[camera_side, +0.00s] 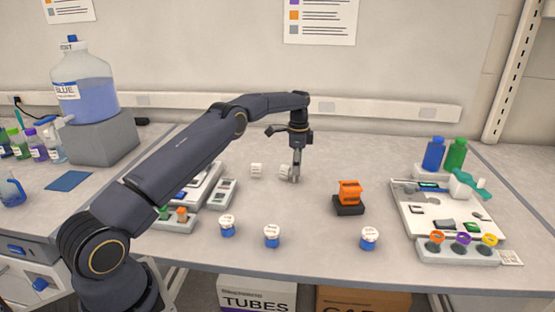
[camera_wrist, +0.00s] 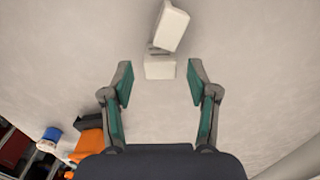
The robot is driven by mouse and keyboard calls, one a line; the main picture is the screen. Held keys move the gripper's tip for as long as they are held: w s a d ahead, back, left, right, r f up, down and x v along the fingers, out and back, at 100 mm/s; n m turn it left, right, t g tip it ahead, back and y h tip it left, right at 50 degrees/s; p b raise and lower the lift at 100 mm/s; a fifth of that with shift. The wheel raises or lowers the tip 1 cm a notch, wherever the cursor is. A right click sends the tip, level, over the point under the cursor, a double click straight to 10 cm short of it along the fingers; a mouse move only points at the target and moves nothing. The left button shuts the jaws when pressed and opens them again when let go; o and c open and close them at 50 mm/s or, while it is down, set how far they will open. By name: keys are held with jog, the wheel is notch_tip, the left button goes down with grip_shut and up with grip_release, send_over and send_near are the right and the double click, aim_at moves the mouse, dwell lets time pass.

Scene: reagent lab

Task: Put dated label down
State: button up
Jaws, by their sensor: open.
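My gripper (camera_side: 295,177) is low over the middle of the bench, fingers pointing down. In the wrist view my gripper (camera_wrist: 160,70) is open, its teal finger pads wide apart. A small white piece (camera_wrist: 160,67) lies in line with the gap between the fingertips, with clear space on both sides. A second, tilted white piece (camera_wrist: 172,26) is just beyond it. In the side view one small white piece (camera_side: 284,170) is beside the fingers, partly hidden, and another white piece (camera_side: 256,170) stands to their left. I cannot read which carries the dated label.
An orange dispenser (camera_side: 349,193) on a black base is to the right. White-capped blue jars (camera_side: 272,236) stand along the front. A white tray (camera_side: 412,212) with bottles behind is at the right. Bench between gripper and dispenser is clear.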

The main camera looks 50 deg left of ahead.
jog(key=r, duration=0.5)
jog(key=d+r, duration=0.1)
jog(key=r, duration=0.1)
jog(key=shift+r, duration=0.3)
jog(key=s+d+r+n+t, duration=0.1)
jog(key=s+d+r, duration=0.2)
jog(key=r, duration=0.3)
jog(key=s+d+r+n+t, duration=0.1)
jog(key=s+d+r, duration=0.15)
jog(key=r, duration=0.35)
jog(key=s+d+r+n, duration=0.1)
jog(key=s+d+r, duration=0.1)
jog(key=s, duration=0.4)
jog(key=s+d+r+n+t, duration=0.1)
jog(key=s+d+r+n, duration=0.1)
jog(key=s+d, duration=0.3)
jog(key=s+d+r+n+t, duration=0.1)
jog(key=s+d+r, duration=0.1)
jog(key=s, duration=0.7)
jog(key=shift+s+d+n, duration=0.25)
jog(key=shift+d+n, duration=0.05)
jog(key=shift+d, duration=0.35)
jog(key=shift+o, duration=0.5)
jog(key=s+d+f+n+t, duration=0.1)
jog(key=s+d+f+n, duration=0.1)
jog(key=s+f, duration=0.4)
jog(key=s, duration=0.5)
jog(key=shift+s+d+f+t, duration=0.15)
jog(key=shift+s+f+t, duration=0.05)
jog(key=shift+s+t, duration=0.1)
